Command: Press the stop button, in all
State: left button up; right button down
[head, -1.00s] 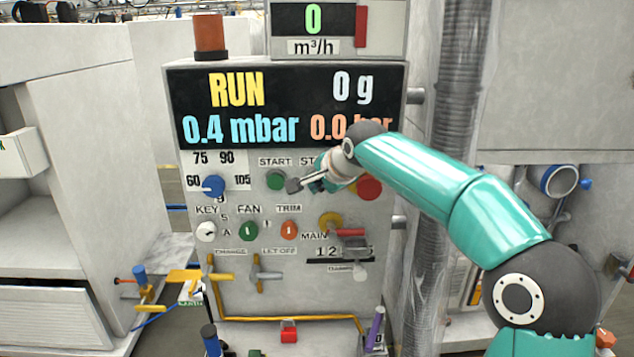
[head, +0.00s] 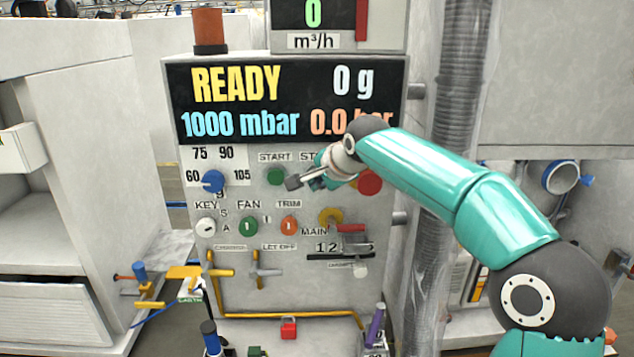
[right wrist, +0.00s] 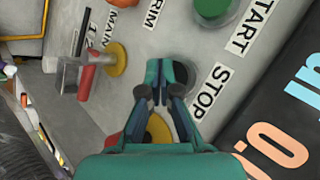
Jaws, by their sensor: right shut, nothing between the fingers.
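The grey control panel (head: 290,300) faces me, with a START label over a green button (head: 276,176). The STOP label shows whole in the right wrist view (right wrist: 208,92). My right gripper (head: 304,184) is shut and empty in front of the panel, at the spot below the STOP label. In the right wrist view its fingertips (right wrist: 165,82) cover most of a dark round button (right wrist: 189,72) beside that label. I cannot tell whether they touch it. The display (head: 290,100) reads READY, 1000 mbar and 0 g. My left gripper is out of view.
A large red button (head: 369,183) sits right of the gripper, partly behind my arm. Blue, white, green and orange knobs (head: 289,226) are below and left. Yellow valve handles and pipes (head: 290,315) run lower down. A ribbed duct (head: 455,90) stands at the right.

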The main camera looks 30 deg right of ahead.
jog(key=shift+s+a, duration=0.15)
jog(key=shift+s, duration=0.1)
jog(key=s+a+b, duration=0.1)
jog(key=s+b, duration=0.1)
jog(key=s, duration=0.1)
jog(key=s+a+b, duration=0.1)
jog(key=shift+s+a+b, duration=0.15)
jog(key=shift+a+b, duration=0.15)
jog(key=shift+b, duration=0.1)
jog(key=shift+d, duration=0.1)
dwell(0.8)
